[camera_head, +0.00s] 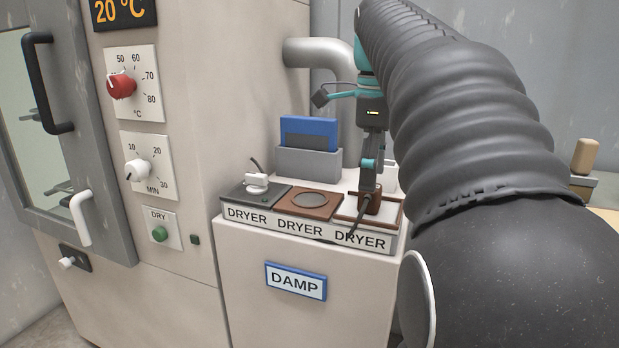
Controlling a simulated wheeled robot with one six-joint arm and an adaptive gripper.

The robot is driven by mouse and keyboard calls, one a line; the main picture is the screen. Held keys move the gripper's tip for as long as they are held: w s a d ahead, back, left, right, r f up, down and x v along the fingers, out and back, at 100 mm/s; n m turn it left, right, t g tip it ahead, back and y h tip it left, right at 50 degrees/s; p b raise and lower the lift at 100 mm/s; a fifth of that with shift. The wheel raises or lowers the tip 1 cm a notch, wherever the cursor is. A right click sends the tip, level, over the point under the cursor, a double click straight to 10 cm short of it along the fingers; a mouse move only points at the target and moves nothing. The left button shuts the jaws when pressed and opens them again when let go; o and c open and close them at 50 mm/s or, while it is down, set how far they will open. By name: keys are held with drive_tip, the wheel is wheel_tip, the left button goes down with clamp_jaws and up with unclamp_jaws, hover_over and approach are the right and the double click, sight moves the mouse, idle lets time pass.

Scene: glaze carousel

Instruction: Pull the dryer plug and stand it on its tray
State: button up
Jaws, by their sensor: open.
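Three stations labelled DRYER stand side by side on a low cabinet top. A white plug (256,181) with a short dark cord sits on the dark left plate (240,199). The brown middle plate (290,207) is bare, with a round grey disc set in it. A brown plug (370,204) stands on the right tray (392,216), which is pale with a brown rim; its dark cord hangs over the front edge. My gripper (369,187) points down right at the top of the brown plug and is open. Whether its fingers touch the plug cannot be told.
A grey holder (308,163) with a blue panel (309,128) stands behind the plates. The dryer cabinet (187,60), with dials and a green button (160,234), rises at left. A blue-framed DAMP sign (296,281) is on the front. My arm hides much of the right.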

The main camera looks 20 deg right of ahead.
wheel_tip(320, 180, up, 2)
drive_tip(key=shift+r+p, duration=0.2)
drive_tip(key=shift+p, duration=0.25)
drive_tip(key=w+a, duration=0.7)
drive_tip(key=shift+w+a+f, duration=0.3)
drive_tip(key=shift+w+f, duration=0.05)
drive_tip(key=shift+f, duration=0.05)
